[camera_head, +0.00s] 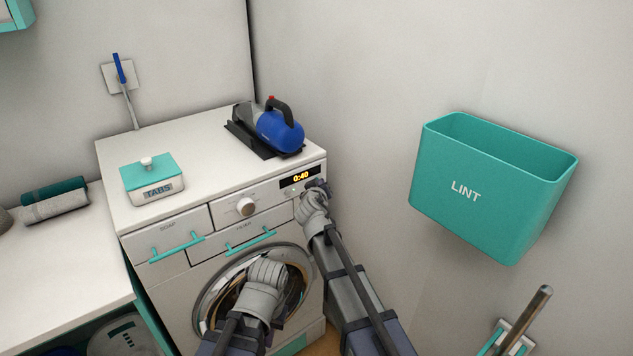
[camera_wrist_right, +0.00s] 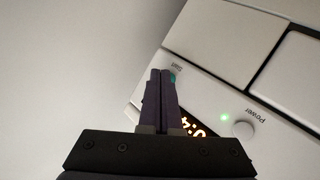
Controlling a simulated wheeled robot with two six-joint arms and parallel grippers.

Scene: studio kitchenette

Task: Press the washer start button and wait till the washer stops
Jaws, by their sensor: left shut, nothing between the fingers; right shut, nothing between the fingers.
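The white washer (camera_head: 225,155) stands against the wall with its round door (camera_head: 203,300) shut. Its display (camera_head: 300,178) reads 0:40 in orange. My right gripper (camera_head: 318,185) is shut and empty at the right end of the control panel. In the right wrist view its closed fingers (camera_wrist_right: 160,75) lie over the teal start button (camera_wrist_right: 173,78), beside the "Start" label, and hide most of it. I cannot tell whether they touch it. A green light (camera_wrist_right: 225,117) glows beside the power button (camera_wrist_right: 243,129). My left gripper (camera_head: 265,278) is shut and empty before the door.
A blue handheld vacuum (camera_head: 280,132) and a teal-lidded TABS box (camera_head: 153,185) stand on the washer top. A teal LINT bin (camera_head: 480,195) hangs on the right wall. Rolled towels (camera_head: 55,203) lie on the left counter. Soap drawer handles (camera_head: 178,248) stick out in front.

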